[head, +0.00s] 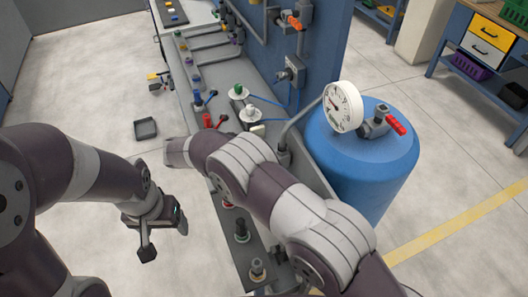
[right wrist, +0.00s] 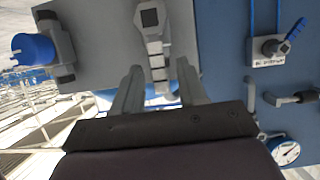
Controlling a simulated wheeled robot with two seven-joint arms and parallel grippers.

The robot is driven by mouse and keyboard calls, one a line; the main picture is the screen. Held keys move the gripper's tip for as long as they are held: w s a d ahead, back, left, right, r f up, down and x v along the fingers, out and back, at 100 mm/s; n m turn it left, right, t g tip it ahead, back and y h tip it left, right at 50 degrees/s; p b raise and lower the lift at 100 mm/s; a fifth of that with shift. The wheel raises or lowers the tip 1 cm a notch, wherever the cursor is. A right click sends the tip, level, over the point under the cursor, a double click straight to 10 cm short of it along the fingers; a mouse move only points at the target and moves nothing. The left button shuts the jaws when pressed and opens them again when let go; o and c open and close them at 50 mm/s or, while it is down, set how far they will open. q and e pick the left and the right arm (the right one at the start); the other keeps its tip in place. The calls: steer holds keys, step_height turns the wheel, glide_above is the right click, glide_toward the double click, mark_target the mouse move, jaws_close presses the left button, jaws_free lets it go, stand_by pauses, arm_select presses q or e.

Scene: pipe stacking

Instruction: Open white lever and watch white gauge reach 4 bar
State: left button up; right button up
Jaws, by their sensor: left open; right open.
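A round white gauge (head: 343,107) stands on a pipe in front of the blue tank; its dial shows a dark needle, but the reading is too small to tell. A valve with a white top (head: 249,112) stands on the bench, with a small pale piece (head: 257,129) beside it that may be a lever. My left gripper (head: 164,237) is open and empty, left of the bench. My right gripper is hidden behind its arm in the head view. In the right wrist view my right gripper (right wrist: 159,92) is open, with a grey segmented part (right wrist: 155,50) showing between its fingers.
A blue tank (head: 362,155) with a red-handled valve (head: 396,124) stands at right. A green-topped valve (head: 238,90) and a red one (head: 207,120) are on the bench. A blue handle (right wrist: 295,32) and small gauge (right wrist: 286,151) show at the right wrist view's right.

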steer(key=b+v, duration=0.2)
steer(key=v, duration=0.8)
steer(key=shift+a, duration=0.25)
steer(key=shift+a, duration=0.1)
